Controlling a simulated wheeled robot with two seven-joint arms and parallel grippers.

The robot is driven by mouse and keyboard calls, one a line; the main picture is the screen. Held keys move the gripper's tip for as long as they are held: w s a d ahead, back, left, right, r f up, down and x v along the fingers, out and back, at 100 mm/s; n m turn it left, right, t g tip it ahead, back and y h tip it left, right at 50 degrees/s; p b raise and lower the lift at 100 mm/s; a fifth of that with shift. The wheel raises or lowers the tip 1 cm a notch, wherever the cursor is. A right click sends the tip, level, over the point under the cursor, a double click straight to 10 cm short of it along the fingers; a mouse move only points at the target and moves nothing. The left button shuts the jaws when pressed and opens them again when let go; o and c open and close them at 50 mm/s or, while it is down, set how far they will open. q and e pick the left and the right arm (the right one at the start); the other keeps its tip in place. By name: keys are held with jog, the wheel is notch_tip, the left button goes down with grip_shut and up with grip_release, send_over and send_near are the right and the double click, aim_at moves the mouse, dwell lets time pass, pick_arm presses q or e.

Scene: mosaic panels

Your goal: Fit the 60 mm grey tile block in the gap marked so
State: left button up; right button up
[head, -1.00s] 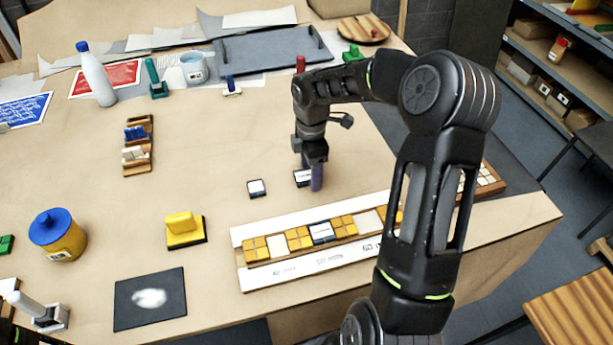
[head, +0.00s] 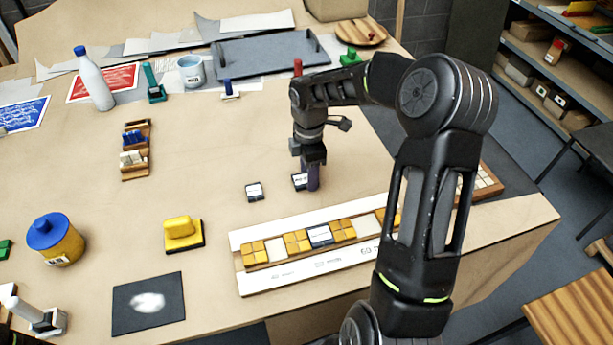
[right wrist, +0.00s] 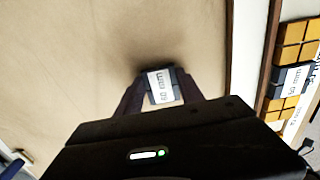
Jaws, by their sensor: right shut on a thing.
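My right gripper (right wrist: 160,90) is shut on a dark grey tile block (right wrist: 162,86) with a white label that looks like "60 mm". In the head view the block (head: 299,181) shows beside the fingers, low over the table or on it; I cannot tell which. The mosaic panel (head: 290,272) lies in front, with yellow tiles, pale gaps and a printed white strip. A grey block (head: 319,236) sits in its row, labelled "50 mm" in the right wrist view (right wrist: 290,80). My arm hides the panel's right part. My left gripper is not in view.
Another labelled dark block (head: 253,192) lies left of the gripper. A yellow-handled block (head: 183,234), a black mat (head: 148,303) and a blue-lidded jar (head: 57,240) stand farther left. A wooden holder (head: 135,150) stands behind. The table between gripper and panel is clear.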

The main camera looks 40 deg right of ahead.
pick_arm(q)
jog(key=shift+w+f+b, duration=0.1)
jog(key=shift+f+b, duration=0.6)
jog(key=shift+b, duration=0.05)
pick_arm(e)
notch_tip(320, 180, up, 10)
